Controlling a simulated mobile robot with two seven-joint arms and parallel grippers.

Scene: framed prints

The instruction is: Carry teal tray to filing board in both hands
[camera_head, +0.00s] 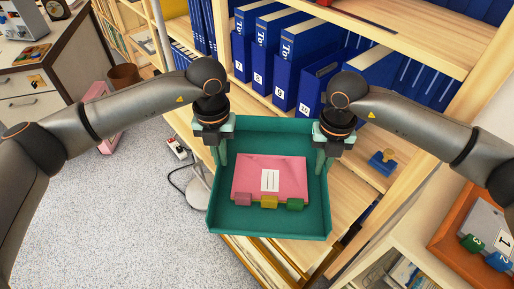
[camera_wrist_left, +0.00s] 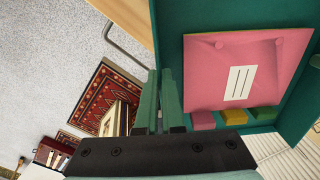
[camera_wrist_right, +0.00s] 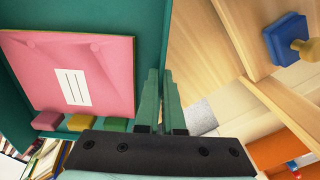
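The teal tray (camera_head: 318,223) hangs level between my two grippers in front of the wooden shelf unit. A pink folder (camera_head: 290,170) with a white label lies in it, with pink, yellow and green blocks (camera_head: 269,202) along its near edge. My left gripper (camera_head: 222,157) is shut on the tray's left wall; the wall also shows in the left wrist view (camera_wrist_left: 158,30). My right gripper (camera_head: 321,162) is shut on the right wall, which shows in the right wrist view (camera_wrist_right: 165,40). I cannot tell which surface is the filing board.
Blue binders (camera_head: 282,62) fill the shelf behind the tray. A blue stamp (camera_head: 382,162) with a wooden knob lies on the wooden shelf to the right. An orange-framed tray (camera_head: 450,232) with numbered blocks is at the far right. Grey carpet (camera_head: 120,220) lies open at left.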

